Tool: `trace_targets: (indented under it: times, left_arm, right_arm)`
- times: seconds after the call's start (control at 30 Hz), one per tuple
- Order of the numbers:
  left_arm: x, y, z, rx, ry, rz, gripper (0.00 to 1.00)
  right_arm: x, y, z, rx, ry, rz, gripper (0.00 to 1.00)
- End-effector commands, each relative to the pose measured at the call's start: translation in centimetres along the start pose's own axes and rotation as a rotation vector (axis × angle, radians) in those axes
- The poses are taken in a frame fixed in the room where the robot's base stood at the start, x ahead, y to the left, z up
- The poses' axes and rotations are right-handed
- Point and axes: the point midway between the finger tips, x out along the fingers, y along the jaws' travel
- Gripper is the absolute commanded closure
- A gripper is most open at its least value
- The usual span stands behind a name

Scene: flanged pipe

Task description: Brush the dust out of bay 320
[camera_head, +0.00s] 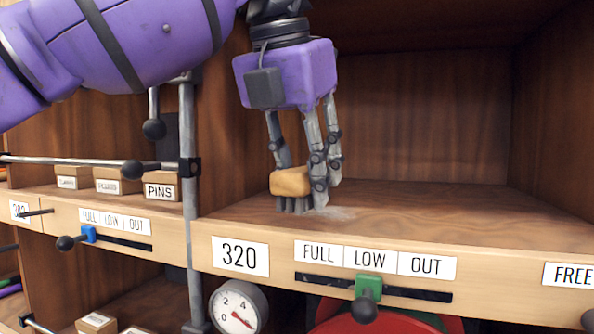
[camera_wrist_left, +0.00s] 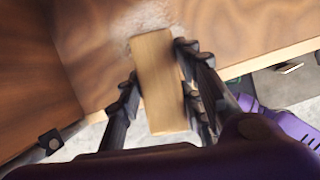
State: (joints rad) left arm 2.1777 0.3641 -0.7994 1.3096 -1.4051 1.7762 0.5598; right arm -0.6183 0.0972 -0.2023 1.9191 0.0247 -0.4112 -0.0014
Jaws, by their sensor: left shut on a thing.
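My left gripper (camera_head: 305,178) is shut on a small wooden-backed brush (camera_head: 290,182). The brush's dark bristles point down at the shelf floor of bay 320 (camera_head: 450,213). A thin grey patch of dust (camera_head: 335,213) lies just right of the bristles, near the bay's front edge. In the left wrist view the brush's pale wooden back (camera_wrist_left: 158,85) shows between the fingers (camera_wrist_left: 160,90), with dust (camera_wrist_left: 125,42) around its far end. The label 320 (camera_head: 240,257) is on the shelf's front edge below the brush. My right gripper is not in view.
A grey upright post (camera_head: 187,230) with a horizontal rod (camera_head: 70,161) stands left of the bay. Small boxes, one marked PINS (camera_head: 160,190), sit on the left shelf. A green slider (camera_head: 368,287) sits under LOW on the front edge. The bay's right side is clear.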

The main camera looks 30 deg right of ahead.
Motion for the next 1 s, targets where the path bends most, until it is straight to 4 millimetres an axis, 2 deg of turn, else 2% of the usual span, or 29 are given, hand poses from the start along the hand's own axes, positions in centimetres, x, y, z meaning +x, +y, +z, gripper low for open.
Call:
trace_targets:
  times: [0.4, 0.6, 1.0]
  left_arm:
    - [2.9, 0.7, 4.1, -0.002, -0.001, 0.001, 0.95]
    - [3.9, 0.9, 5.5, -0.001, 0.0, -0.001, 0.95]
    - [4.4, 1.1, 6.2, 0.0, -0.002, 0.001, 0.95]
  right_arm:
    - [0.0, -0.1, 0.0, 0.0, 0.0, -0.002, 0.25]
    - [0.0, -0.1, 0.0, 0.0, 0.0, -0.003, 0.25]
    - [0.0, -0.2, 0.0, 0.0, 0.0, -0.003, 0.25]
